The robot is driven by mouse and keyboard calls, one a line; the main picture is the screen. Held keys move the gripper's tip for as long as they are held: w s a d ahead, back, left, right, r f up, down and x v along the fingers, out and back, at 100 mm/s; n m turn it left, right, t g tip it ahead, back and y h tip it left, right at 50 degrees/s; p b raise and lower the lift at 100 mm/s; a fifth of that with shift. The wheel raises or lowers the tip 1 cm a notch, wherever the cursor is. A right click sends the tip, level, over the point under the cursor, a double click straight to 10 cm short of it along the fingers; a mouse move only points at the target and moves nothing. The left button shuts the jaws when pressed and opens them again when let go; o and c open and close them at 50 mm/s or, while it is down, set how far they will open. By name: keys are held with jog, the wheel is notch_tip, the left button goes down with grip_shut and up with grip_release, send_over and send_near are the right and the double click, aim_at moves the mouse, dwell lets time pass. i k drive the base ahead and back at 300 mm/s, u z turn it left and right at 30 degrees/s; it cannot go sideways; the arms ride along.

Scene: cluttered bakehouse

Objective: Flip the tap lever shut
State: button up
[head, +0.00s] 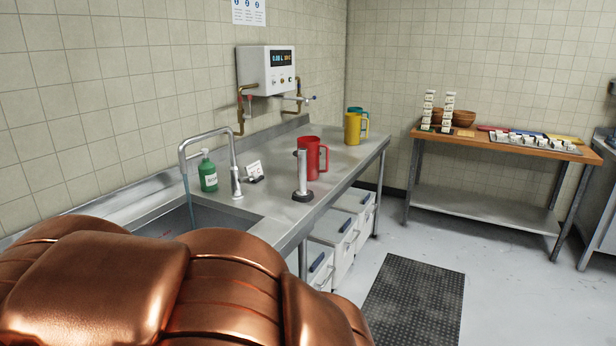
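A chrome gooseneck tap (234,160) stands at the right rear of the sink (205,216) in the steel counter. A thin bluish stream of water (190,203) runs from its spout into the basin. A small dark-ended lever (256,179) sticks out to the right of the tap's body; its exact angle is too small to tell. The front of the sink is hidden at the lower left. My gripper is not in view, and nothing is seen touching the tap or its lever.
A green soap bottle (208,173) stands left of the tap, a small white card (254,168) behind the lever. A metal post (302,176) and red jug (313,155) stand to the right. A wall dispenser (267,71) hangs above. Floor around the dark mat (414,302) is free.

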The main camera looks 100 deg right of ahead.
aim_at(255, 175)
jog(key=z, duration=3)
jog(key=k, duration=0.65)
jog(key=z, duration=0.4)
jog(key=i, duration=1.75)
jog(key=u, duration=0.75)
